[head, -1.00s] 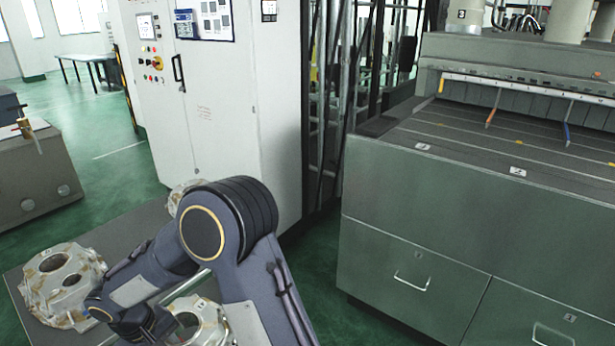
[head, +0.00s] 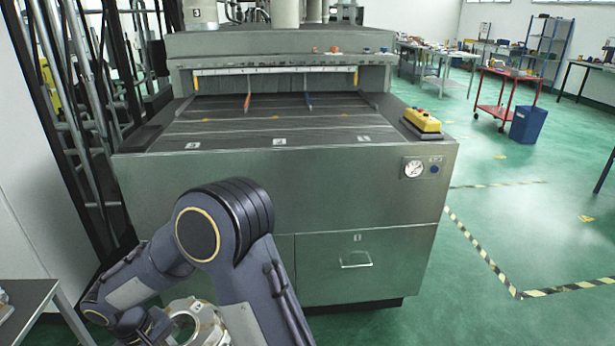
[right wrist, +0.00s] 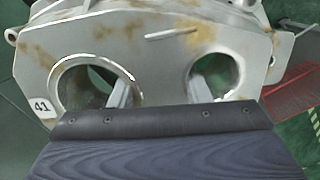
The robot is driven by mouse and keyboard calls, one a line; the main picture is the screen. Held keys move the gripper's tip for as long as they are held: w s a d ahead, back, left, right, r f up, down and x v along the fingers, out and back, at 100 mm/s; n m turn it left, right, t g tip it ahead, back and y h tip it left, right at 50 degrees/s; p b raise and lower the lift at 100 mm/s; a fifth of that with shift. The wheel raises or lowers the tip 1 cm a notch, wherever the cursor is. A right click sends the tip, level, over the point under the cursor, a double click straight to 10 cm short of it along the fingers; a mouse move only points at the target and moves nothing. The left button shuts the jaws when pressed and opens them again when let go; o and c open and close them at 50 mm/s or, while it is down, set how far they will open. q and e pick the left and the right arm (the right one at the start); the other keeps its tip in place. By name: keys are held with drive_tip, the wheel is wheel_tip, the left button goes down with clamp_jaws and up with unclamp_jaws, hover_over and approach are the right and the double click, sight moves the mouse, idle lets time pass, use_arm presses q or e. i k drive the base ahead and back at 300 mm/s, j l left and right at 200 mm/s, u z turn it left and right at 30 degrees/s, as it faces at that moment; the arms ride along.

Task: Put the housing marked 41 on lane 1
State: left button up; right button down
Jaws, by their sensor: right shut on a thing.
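The housing marked 41 (right wrist: 150,60) is a grey-silver casting with brown stains and two round openings. Its white 41 label (right wrist: 42,107) shows in the right wrist view. My right gripper (right wrist: 160,92) is shut on it, with a finger showing in each opening. In the head view the held housing (head: 193,322) is low, in front of the machine and partly hidden by my arm. The machine's dark lane bed (head: 265,120) has three small white lane labels along its front edge, the rightmost label (head: 363,139) too small to read surely. My left gripper is out of view.
Red (head: 248,101) and blue (head: 308,101) dividers stand at the back of the bed. A yellow button box (head: 422,119) sits at its right corner. A table edge (head: 28,290) is at lower left. Green floor to the right is open, with striped tape.

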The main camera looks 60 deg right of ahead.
sight(346, 113)
drive_tip(key=z, duration=1.7)
drive_tip(key=l+z, duration=0.1)
drive_tip(key=z, duration=0.3)
drive_tip(key=i+z, duration=0.1)
drive_tip(key=z, duration=0.25)
drive_tip(key=i+z, duration=0.1)
drive_tip(key=z, duration=0.3)
drive_tip(key=l+z, duration=0.1)
drive_tip(key=z, duration=0.25)
drive_tip(key=i+z, duration=0.1)
drive_tip(key=i, duration=0.95)
drive_tip(key=i+j+z, duration=0.1)
drive_tip(key=i, duration=0.9)
drive_tip(key=i+l+z, duration=0.1)
drive_tip(key=i, duration=1.8)
drive_tip(key=i+j+u, duration=0.1)
drive_tip(key=i+u, duration=0.15)
drive_tip(key=i, duration=0.35)
drive_tip(key=i+u, duration=0.25)
drive_tip(key=i, duration=0.4)
drive_tip(key=i+l+u, duration=0.25)
drive_tip(key=i, duration=0.35)
drive_tip(key=i+u, duration=0.45)
drive_tip(key=i+l+u, duration=0.2)
drive_tip(key=i+u, duration=0.25)
drive_tip(key=u, duration=3.45)
